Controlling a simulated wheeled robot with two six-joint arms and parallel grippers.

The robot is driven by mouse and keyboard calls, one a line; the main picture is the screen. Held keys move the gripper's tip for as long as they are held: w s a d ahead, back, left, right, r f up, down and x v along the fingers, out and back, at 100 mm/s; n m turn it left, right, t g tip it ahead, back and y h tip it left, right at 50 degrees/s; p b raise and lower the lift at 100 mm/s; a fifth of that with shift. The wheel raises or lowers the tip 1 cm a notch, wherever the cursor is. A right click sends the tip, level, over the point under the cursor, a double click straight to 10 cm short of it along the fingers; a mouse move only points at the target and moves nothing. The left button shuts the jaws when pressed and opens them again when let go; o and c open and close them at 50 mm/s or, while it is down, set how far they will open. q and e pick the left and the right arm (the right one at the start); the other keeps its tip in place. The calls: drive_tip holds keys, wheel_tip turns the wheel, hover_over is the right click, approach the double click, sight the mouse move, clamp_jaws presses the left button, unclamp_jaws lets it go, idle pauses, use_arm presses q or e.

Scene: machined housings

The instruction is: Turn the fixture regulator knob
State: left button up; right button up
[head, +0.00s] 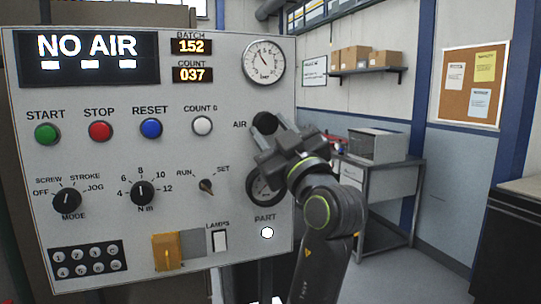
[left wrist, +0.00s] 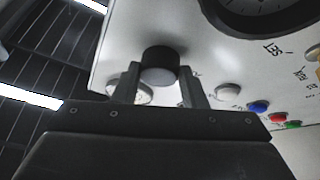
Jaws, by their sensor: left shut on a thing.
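The black regulator knob (head: 264,121) labelled AIR is on the right side of the grey control panel (head: 100,230). My left gripper (head: 272,132) is at the knob and partly covers it in the head view. In the left wrist view the knob (left wrist: 160,62) sits between the two fingers of the left gripper (left wrist: 160,82), which is shut on it. The display (head: 87,57) reads NO AIR. A dark-rimmed gauge (head: 257,193) below the knob is partly hidden by my arm. My right gripper is not in view.
A white dial gauge (head: 264,62) is above the knob. The white COUNT 0 button (head: 202,125) and the blue RESET button (head: 151,128) are to its left. A RUN/SET switch (head: 206,186) is lower left. A workbench (head: 385,172) stands behind on the right.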

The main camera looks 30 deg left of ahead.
use_arm(q)
drive_tip(key=n+g+b, duration=0.2)
drive_tip(key=n, duration=0.2)
drive_tip(key=shift+w+d+f+y, duration=0.1)
drive_tip(key=shift+d+y, duration=0.05)
drive_tip(key=shift+y, duration=0.25)
drive_tip(key=shift+c, duration=0.2)
drive_tip(key=n+g+b, duration=0.1)
drive_tip(key=n+g, duration=0.1)
drive_tip(key=shift+n+b, duration=0.3)
drive_tip(key=shift+n, duration=0.1)
drive_tip(key=n, duration=0.1)
drive_tip(key=n+g, duration=0.1)
drive_tip(key=n, duration=0.1)
drive_tip(key=shift+w+r+b, duration=0.1)
drive_tip(key=shift+r+b, duration=0.25)
drive_tip(key=shift+b, duration=0.05)
drive_tip(key=shift+d+r+n+g+h, duration=0.15)
drive_tip(key=shift+n+g, duration=0.25)
drive_tip(key=shift+n, duration=0.45)
drive_tip(key=shift+a+n+g+h, duration=0.1)
drive_tip(key=shift+n+g+h, duration=0.25)
drive_tip(key=shift+n, duration=0.5)
drive_tip(key=o, duration=1)
drive_tip(key=shift+w, duration=0.15)
drive_tip(key=shift+d, duration=0.1)
